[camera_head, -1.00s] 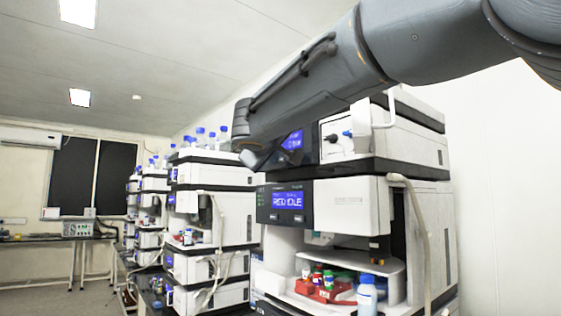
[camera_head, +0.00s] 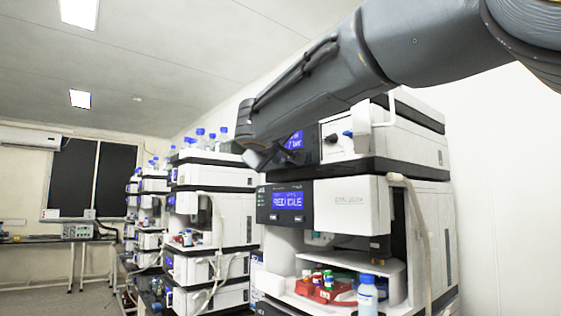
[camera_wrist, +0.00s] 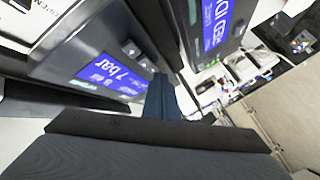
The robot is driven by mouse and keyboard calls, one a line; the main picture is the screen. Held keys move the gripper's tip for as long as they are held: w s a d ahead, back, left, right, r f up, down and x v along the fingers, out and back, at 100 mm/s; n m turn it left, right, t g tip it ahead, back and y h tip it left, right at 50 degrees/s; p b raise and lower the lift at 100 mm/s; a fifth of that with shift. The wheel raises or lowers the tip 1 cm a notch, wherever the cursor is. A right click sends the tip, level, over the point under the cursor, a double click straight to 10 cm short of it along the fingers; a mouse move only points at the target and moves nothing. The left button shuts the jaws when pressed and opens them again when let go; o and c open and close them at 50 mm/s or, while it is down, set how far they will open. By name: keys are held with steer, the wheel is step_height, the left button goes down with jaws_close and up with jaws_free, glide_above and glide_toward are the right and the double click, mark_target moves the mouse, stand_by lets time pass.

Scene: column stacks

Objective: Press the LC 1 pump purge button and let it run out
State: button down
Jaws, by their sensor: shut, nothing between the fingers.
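The pump module with a dark front panel is the upper unit of the nearest stack. Its blue pump display (camera_head: 294,146) is partly hidden behind my arm in the head view. In the wrist view the pump display (camera_wrist: 112,77) reads "7 bar", with a smaller line above it. Small grey buttons (camera_wrist: 131,48) sit beside that display; their labels are not readable. My gripper (camera_wrist: 163,98) is shut and empty, its fingers close to the panel near the display's end. Contact cannot be told. In the head view my gripper (camera_head: 258,158) is at the panel's left edge.
Below the pump is a white module with a blue display (camera_head: 288,201) reading "RED IDLE". Its open bay holds a red vial rack (camera_head: 322,291) and a blue-capped bottle (camera_head: 367,294). A hose (camera_head: 421,225) hangs at the right. More stacks (camera_head: 212,210) stand to the left.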

steer(key=shift+a, duration=0.1)
steer(key=shift+s+a+b, duration=0.45)
steer(key=shift+a+b, duration=0.05)
steer(key=shift+a, duration=0.05)
steer(key=shift+a, duration=0.1)
steer(key=shift+s+a+b, duration=0.5)
steer(key=shift+s+a, duration=0.2)
steer(key=shift+a, duration=0.3)
steer(key=shift+s+a+b, duration=0.5)
steer(key=shift+s+a, duration=0.2)
steer(key=shift+a, duration=0.3)
